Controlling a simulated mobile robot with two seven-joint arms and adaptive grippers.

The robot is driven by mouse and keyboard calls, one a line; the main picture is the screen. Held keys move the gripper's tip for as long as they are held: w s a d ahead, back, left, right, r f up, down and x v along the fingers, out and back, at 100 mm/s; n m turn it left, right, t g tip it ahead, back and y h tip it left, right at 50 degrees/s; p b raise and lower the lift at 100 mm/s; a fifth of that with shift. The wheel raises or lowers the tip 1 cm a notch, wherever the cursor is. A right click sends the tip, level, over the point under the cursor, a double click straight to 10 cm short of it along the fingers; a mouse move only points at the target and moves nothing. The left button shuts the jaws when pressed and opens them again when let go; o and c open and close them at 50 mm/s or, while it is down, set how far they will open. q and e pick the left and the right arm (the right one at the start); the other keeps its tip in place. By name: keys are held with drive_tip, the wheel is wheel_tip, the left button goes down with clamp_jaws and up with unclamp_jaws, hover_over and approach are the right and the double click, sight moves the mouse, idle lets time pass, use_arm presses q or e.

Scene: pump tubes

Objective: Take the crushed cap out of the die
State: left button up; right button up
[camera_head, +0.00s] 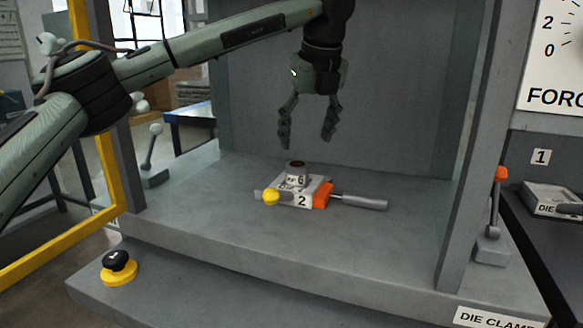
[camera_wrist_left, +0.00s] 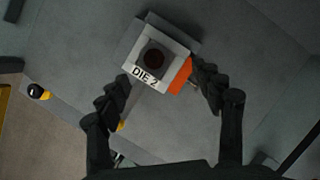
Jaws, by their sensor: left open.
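The die (camera_head: 304,200) is a pale block marked 2 on the press bed, with an upright round part (camera_head: 297,175) on top. In the left wrist view the block (camera_wrist_left: 146,75) reads DIE 2. A dark reddish-brown round thing, seemingly the cap (camera_wrist_left: 154,58), sits in its middle; its dark top (camera_head: 296,163) barely shows in the head view. How it is crushed I cannot tell. My left gripper (camera_head: 308,138) is open and empty, pointing down above the die and apart from it. My right gripper is not in view.
An orange part and grey handle (camera_head: 360,202) stick out right of the die; a yellow knob (camera_head: 271,197) is at its front left. Press uprights flank the bed (camera_head: 240,232). A black-and-yellow button (camera_head: 118,267) stands front left, an orange-tipped lever (camera_head: 495,215) right.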

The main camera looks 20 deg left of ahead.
sight(298, 164)
use_arm(q)
drive_tip(key=a+f, duration=0.1)
drive_tip(key=f, duration=0.1)
drive_tip(key=shift+w+a+f+y, duration=0.2)
drive_tip(key=shift+a+f+y, duration=0.1)
drive_tip(key=shift+a+y, duration=0.1)
drive_tip(key=shift+d+p+x, duration=0.15)
drive_tip(key=shift+p+x, duration=0.2)
drive_tip(key=shift+x, duration=1.05)
drive_tip(key=shift+d+p+x, duration=0.2)
drive_tip(key=shift+p+x, duration=0.15)
drive_tip(key=shift+x, duration=1)
drive_tip(key=shift+f, duration=0.1)
drive_tip(key=c, duration=1.4)
drive_tip(key=shift+c, duration=0.3)
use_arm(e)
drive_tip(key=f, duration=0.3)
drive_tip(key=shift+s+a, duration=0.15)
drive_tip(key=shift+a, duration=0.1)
